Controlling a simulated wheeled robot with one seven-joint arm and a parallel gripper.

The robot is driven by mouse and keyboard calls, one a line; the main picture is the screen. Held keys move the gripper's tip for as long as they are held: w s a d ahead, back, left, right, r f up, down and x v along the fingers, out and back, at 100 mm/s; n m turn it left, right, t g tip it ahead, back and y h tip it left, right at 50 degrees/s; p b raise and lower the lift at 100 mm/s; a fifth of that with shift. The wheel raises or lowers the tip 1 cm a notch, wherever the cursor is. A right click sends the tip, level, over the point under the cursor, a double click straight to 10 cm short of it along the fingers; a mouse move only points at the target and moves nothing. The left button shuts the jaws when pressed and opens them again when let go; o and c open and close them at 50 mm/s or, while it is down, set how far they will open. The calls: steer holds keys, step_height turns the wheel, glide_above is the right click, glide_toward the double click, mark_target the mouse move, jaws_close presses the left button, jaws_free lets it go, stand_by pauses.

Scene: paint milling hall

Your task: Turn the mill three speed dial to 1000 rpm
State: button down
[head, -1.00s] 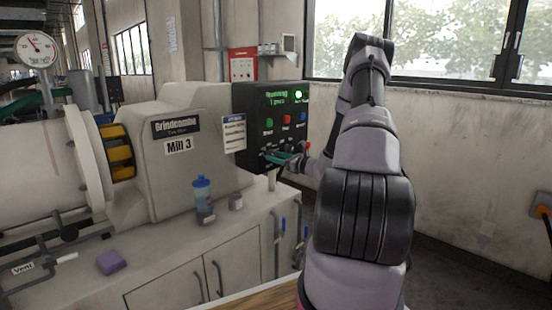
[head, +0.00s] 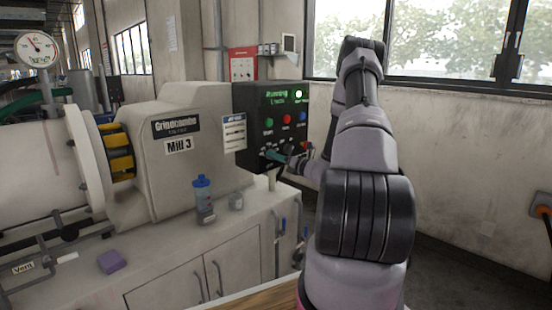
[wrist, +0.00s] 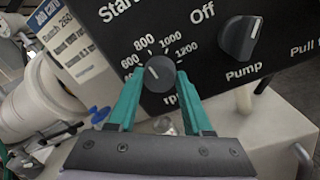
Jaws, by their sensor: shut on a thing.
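The mill three speed dial (wrist: 158,75) is a round dark knob with a white pointer line, below the labels 600, 800, 1000 and 1200. The line points to the upper left, toward the 600 to 800 side; its exact reading is hard to tell. My gripper (wrist: 161,80) has teal fingers, one on each side of the knob, shut on it. In the head view my gripper (head: 274,156) is at the lower part of the black control panel (head: 246,105), and its fingers largely hide the dial. The panel's green display reads "Running", with a blurred second line.
Green, red and blue buttons are above.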

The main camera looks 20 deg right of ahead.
steer(key=shift+m+h, duration=0.4)
steer(key=shift+m, duration=4.8)
steer(key=shift+c, duration=1.6)
jaws_free()
steer(key=v, duration=1.1)
steer(key=shift+f, duration=0.3)
steer(key=shift+a, duration=0.1)
